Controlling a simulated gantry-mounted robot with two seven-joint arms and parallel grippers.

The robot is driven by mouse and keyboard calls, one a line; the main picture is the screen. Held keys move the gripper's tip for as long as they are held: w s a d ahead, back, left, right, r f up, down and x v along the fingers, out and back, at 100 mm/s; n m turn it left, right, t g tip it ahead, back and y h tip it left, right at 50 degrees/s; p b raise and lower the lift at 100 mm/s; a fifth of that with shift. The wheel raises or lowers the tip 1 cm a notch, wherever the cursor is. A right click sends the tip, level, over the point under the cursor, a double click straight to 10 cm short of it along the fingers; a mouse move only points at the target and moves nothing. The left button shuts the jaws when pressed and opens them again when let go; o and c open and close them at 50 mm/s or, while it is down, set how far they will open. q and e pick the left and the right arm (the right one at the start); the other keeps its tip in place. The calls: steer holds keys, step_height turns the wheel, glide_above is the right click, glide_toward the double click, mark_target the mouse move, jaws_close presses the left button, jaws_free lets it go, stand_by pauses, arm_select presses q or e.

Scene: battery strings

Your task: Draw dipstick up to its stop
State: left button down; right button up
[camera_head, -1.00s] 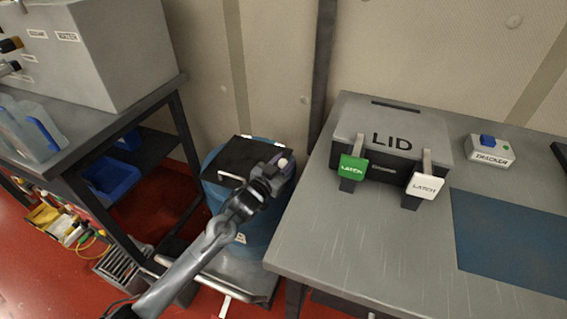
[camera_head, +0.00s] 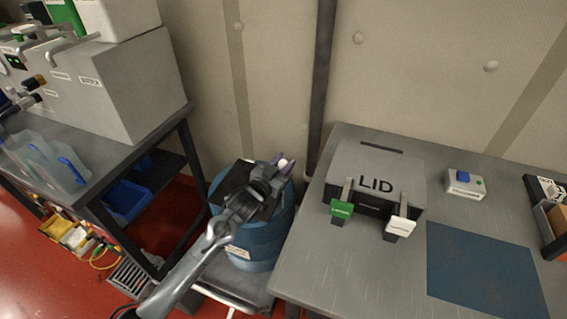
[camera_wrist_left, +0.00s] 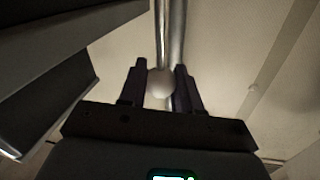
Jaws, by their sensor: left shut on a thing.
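The blue drum (camera_head: 279,228) stands between the two benches, with a black cover (camera_head: 232,182) on its top. My left gripper (camera_head: 281,165) is above the drum's right rear side, shut on the dipstick's pale round knob (camera_head: 284,163). In the left wrist view the knob (camera_wrist_left: 160,84) sits between the two dark fingers. A shiny metal rod or pipe (camera_wrist_left: 170,30) runs up the picture behind it; I cannot tell whether this is the dipstick's stem. How far the dipstick is drawn out is hidden. My right gripper is not in view.
The right bench (camera_head: 310,262) stands close beside the drum and carries a grey box marked LID (camera_head: 395,178), a tracker box (camera_head: 465,184) and a blue mat (camera_head: 485,270). The left bench (camera_head: 95,185) holds a large grey cabinet (camera_head: 140,85). A dark pipe (camera_head: 325,70) runs down the wall behind.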

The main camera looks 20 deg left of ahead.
arm_select(q)
steer(key=shift+r, duration=0.4)
steer(key=c, duration=1.1)
jaws_free()
steer(key=shift+o, duration=1.4)
steer(key=shift+f, duration=0.1)
steer(key=shift+s, duration=0.1)
steer(key=p+v, duration=0.1)
steer(key=v, duration=0.9)
steer(key=shift+s+a+p, duration=0.1)
steer(key=shift+s+p, duration=0.2)
steer(key=shift+p, duration=0.1)
